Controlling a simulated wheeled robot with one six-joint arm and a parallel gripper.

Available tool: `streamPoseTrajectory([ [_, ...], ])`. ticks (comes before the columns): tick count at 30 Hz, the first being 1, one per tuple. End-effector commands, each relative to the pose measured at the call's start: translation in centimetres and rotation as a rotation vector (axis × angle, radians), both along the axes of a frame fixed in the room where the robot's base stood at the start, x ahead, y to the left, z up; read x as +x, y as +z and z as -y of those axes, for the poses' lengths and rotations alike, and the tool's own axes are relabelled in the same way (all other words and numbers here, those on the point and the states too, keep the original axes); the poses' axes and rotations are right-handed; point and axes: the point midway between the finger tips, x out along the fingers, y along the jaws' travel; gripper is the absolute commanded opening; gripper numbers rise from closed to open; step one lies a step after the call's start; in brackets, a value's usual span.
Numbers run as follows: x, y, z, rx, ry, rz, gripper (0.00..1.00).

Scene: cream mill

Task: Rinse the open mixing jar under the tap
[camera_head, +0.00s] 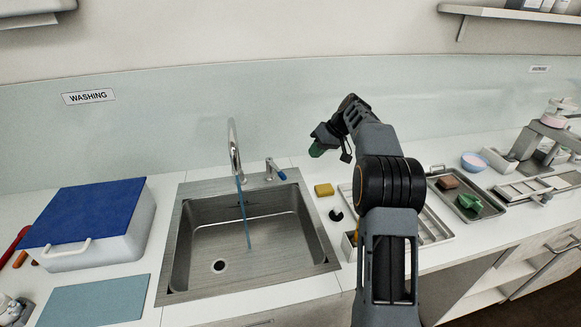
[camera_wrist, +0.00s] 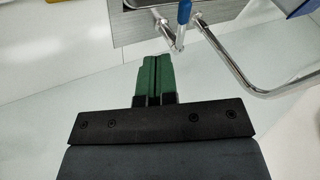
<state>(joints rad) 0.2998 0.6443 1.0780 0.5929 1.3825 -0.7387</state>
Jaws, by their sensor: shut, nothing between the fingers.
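The steel tap (camera_head: 234,150) arches over the sink (camera_head: 187,240), and a blue stream of water (camera_head: 245,215) runs from it into the empty basin. The blue-tipped tap lever (camera_head: 281,175) stands right of the spout. My gripper (camera_head: 316,151) is held above and behind the lever, apart from it. Its green fingers (camera_wrist: 154,75) are together and empty in the wrist view. That view also shows the blue lever (camera_wrist: 184,13) and the curved spout (camera_wrist: 245,82) beyond the fingertips. I cannot make out an open mixing jar in either view.
A white box with a blue lid (camera_head: 90,210) and a pale blue mat (camera_head: 95,300) lie left of the sink. A yellow sponge (camera_head: 324,190) sits to its right. Farther right are a tray (camera_head: 488,210) with a green item (camera_head: 468,202), and a bowl (camera_head: 473,161).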

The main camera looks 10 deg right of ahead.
Motion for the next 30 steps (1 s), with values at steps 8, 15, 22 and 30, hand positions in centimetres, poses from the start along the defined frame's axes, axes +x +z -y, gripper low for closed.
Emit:
streamPoseTrajectory([
  [8, 2.2, -1.3, 1.3, 0.047, 0.047, 0.041, 0.0],
  [15, 3.1, -4.3, -0.7, 0.049, 0.05, 0.04, 0.0],
  [22, 4.1, -7.7, -3.1, 0.049, 0.049, 0.041, 0.0],
  [30, 3.8, -8.7, -6.1, 0.047, 0.049, 0.043, 0.0],
])
